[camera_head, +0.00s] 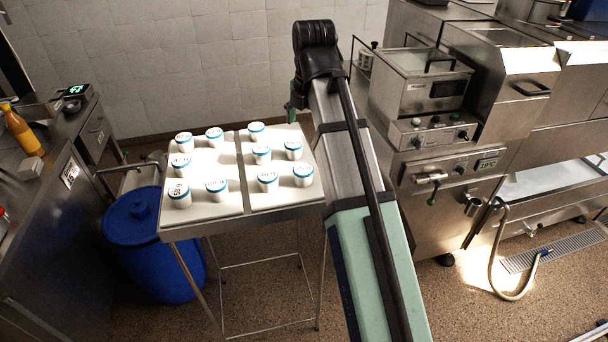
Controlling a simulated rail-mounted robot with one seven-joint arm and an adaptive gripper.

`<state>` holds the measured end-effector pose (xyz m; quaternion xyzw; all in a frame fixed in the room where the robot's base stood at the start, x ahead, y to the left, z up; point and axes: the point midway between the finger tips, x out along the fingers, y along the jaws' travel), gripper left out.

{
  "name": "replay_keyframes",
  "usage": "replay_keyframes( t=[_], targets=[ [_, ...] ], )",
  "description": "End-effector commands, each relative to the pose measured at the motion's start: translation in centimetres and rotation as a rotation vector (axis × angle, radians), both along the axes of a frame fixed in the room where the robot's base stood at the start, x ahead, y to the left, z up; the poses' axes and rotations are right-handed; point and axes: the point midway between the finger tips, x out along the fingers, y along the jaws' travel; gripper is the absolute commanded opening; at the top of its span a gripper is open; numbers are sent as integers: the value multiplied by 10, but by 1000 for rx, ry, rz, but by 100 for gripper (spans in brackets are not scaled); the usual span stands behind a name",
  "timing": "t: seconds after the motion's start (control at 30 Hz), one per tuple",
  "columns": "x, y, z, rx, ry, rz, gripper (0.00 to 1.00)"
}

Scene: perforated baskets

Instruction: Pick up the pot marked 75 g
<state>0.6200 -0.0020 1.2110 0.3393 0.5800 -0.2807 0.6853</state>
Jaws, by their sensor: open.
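Several small white pots with blue-rimmed lids stand upright on two white boards on a steel table. On the left board are the front-left pot (180,194), a pot to its right (217,190), a middle pot (181,163) and two back pots (184,143) (215,137). On the right board are two front pots (268,181) (303,175), two middle pots (261,154) (293,150) and a back pot (256,133). They bear dark markings too small to read, so I cannot tell which is 75 g.
The steel table (205,230) has bare board between the pots. A blue lidded barrel (150,260) stands at its left. A steel counter with an orange bottle (20,130) is at far left. Steel kitchen machines (440,150) stand right of my arm.

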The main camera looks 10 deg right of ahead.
Motion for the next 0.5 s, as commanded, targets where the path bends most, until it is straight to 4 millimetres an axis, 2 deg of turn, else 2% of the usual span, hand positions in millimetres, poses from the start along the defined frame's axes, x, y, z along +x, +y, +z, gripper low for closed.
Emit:
replay_keyframes(
  t=[0.5],
  targets=[
    [12,1,-74,0,2,-2,89]
  ],
)
